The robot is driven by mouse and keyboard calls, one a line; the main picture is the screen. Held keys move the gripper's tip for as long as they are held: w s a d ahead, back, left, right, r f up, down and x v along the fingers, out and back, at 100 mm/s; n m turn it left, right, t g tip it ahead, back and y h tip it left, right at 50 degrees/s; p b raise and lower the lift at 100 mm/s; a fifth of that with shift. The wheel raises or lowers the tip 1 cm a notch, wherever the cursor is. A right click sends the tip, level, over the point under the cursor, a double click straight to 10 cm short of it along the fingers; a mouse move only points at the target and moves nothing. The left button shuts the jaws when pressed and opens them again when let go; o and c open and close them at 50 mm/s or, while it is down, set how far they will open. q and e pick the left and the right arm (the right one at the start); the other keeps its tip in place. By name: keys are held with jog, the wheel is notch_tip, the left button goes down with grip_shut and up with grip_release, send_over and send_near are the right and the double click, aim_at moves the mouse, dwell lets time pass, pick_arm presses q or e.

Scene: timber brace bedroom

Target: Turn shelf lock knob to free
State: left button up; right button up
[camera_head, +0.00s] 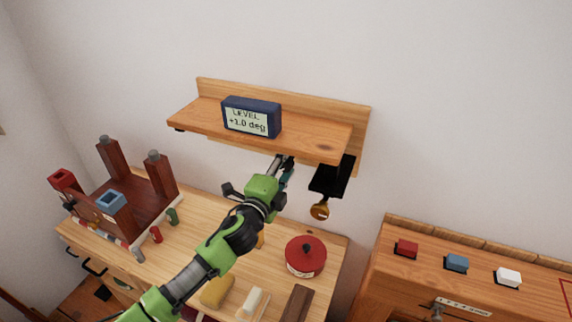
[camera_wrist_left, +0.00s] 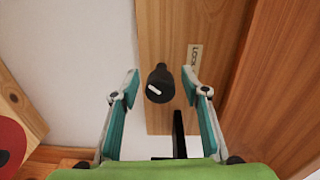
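The wooden wall shelf (camera_head: 310,140) carries a dark blue display (camera_head: 251,117) reading "LEVEL +1.0 deg". My left gripper (camera_head: 284,167) reaches up under the shelf, which partly hides its fingertips. In the left wrist view, the black lock knob (camera_wrist_left: 160,84) with a white pointer mark projects from a wooden face of the shelf (camera_wrist_left: 160,35), beside a label (camera_wrist_left: 194,56) that seems to read "LOCK". The left gripper (camera_wrist_left: 158,88) is open, its fingers on either side of the knob with visible gaps. The knob is hidden in the head view. My right gripper is out of view.
A black bracket (camera_head: 333,178) and a brass-coloured piece (camera_head: 320,212) hang under the shelf's right end. The wooden cabinet (camera_head: 210,250) below bears a red lidded pot (camera_head: 306,257). Another unit (camera_head: 390,270) at right holds red, blue and white blocks.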

pick_arm(q)
jog(key=shift+s, duration=0.1)
jog(key=v, duration=1.2)
jog(key=shift+f, duration=0.1)
dwell(0.3)
